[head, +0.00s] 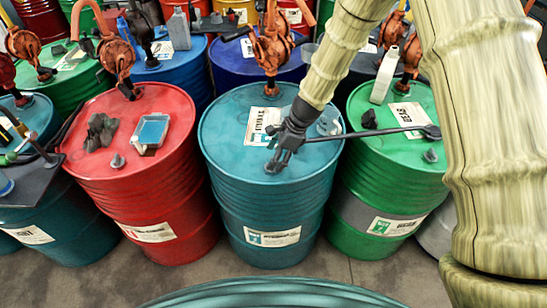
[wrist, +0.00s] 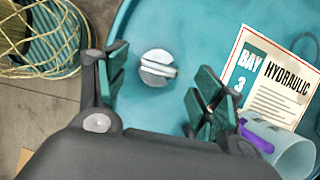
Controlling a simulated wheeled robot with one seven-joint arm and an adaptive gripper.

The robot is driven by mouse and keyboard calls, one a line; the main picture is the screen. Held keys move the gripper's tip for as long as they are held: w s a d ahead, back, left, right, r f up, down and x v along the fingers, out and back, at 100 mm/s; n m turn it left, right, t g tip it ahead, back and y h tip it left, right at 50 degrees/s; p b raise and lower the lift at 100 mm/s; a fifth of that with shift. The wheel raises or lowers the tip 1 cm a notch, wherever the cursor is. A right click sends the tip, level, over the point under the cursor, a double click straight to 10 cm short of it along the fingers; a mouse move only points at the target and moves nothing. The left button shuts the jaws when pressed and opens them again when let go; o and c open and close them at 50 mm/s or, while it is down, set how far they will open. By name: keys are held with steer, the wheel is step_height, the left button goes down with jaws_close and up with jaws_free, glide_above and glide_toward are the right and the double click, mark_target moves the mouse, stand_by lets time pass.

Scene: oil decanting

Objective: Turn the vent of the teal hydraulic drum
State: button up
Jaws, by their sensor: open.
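The teal hydraulic drum (head: 265,205) stands upright in the middle of the head view, with a paper label (head: 262,126) on its lid. In the wrist view the lid (wrist: 200,30) fills most of the picture, with a "BAY 3 HYDRAULIC" sheet (wrist: 272,80) at right. The vent (wrist: 157,67) is a small round pale cap with a raised bar across it. My gripper (head: 276,163) is over the front of the lid and hides the vent in the head view. In the wrist view my gripper (wrist: 160,85) is open, its fingers on either side of the vent; contact cannot be told.
An orange hand pump (head: 271,48) rises at the lid's back. A translucent cup (wrist: 280,148) stands near my right finger. A red drum (head: 140,185) stands left, a green drum (head: 385,190) right. A dark long-handled tool (head: 390,132) extends over the green drum.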

steer(key=shift+x, duration=1.1)
steer(key=shift+c, duration=0.2)
steer(key=c, duration=1)
